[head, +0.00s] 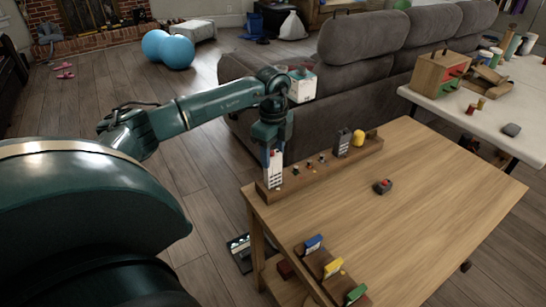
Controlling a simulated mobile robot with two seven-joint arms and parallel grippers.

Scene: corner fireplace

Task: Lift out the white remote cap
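The white remote (274,172) stands upright at the left end of a long wooden rack (312,176) on the near table. My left gripper (272,148) points down at the top of the white remote, with its fingers at the remote's upper end. Whether the fingers are closed on it or only around it is too small to tell. The remote's top is partly hidden by the gripper. My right gripper is not in view.
Blue (313,243), yellow (333,266) and green (356,293) pieces stand in a holder at the table's front left edge. A small dark object with a red top (382,186) sits mid-table. The right part of the wooden table (450,200) is clear. A grey sofa (360,75) stands behind.

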